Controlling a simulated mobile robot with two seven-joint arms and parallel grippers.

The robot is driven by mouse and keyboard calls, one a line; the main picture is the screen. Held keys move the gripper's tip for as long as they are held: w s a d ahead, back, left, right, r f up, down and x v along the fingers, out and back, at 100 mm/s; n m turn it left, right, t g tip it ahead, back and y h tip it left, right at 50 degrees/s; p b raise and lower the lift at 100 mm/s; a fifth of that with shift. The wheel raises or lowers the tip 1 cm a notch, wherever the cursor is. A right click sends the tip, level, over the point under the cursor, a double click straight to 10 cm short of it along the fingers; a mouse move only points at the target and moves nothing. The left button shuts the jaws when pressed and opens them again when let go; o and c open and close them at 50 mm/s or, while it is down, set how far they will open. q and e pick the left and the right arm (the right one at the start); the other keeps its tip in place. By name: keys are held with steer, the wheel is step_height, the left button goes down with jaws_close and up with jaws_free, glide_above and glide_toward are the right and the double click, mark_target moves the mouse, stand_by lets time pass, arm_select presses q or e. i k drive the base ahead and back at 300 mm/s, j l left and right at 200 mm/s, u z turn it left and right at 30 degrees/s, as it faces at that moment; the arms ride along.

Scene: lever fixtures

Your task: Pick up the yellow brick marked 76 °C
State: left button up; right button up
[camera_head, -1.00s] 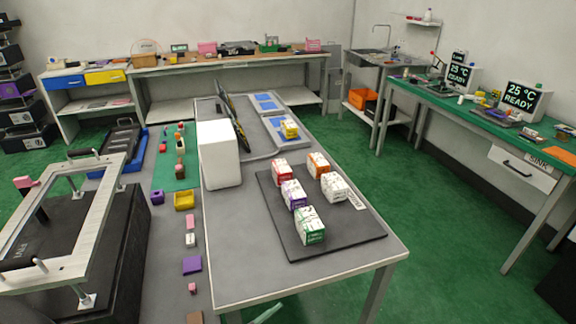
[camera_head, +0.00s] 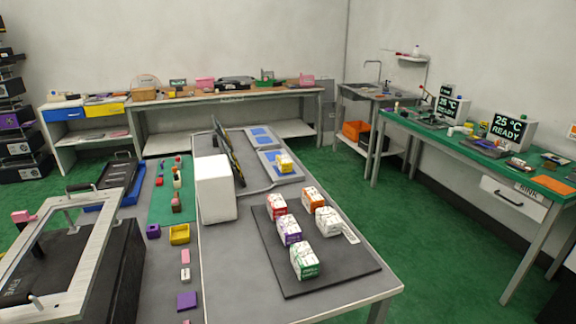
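A small yellow and white brick (camera_head: 285,163) sits at the far end of the grey table (camera_head: 235,290), on or beside a blue pad. Its marking is too small to read. Several similar bricks stand on a dark mat (camera_head: 340,277) nearer: a red one (camera_head: 276,207), an orange one (camera_head: 313,200), a purple one (camera_head: 289,230), a green one (camera_head: 305,260) and a mostly white one (camera_head: 328,221). Neither of my grippers is in view.
A white box (camera_head: 215,187) and a dark upright panel (camera_head: 229,155) stand left of the yellow brick. A green bench (camera_head: 440,125) with "25 °C READY" displays (camera_head: 509,127) stands right. Green floor between is clear.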

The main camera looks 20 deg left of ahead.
mark_target(283, 164)
steer(key=i+l+z, duration=0.4)
steer(key=l, duration=0.15)
steer(key=i+l+z, duration=0.7)
steer(key=i+z, duration=0.15)
steer(key=i+l+u, duration=0.15)
steer(key=i, duration=0.25)
steer(key=i+u, duration=0.15)
steer(key=i, duration=0.25)
steer(key=i+l+u, duration=0.2)
steer(key=i, duration=0.15)
steer(key=i+j+u, duration=0.1)
steer(key=i+u, duration=0.15)
steer(key=u, duration=0.15)
steer(key=i+u, duration=0.25)
steer(key=u, duration=0.2)
steer(key=i+l+u, duration=0.1)
steer(key=i+u, duration=0.15)
steer(key=u, duration=0.15)
steer(key=i+u, duration=0.25)
steer(key=u, duration=0.15)
steer(key=i+u, duration=0.25)
steer(key=u, duration=0.2)
steer(key=i+u, duration=0.25)
steer(key=u, duration=0.15)
steer(key=i+l+u, duration=0.2)
steer(key=i+u, duration=0.15)
steer(key=i+l+u, duration=0.4)
steer(key=k+j, duration=0.05)
steer(key=j, duration=0.05)
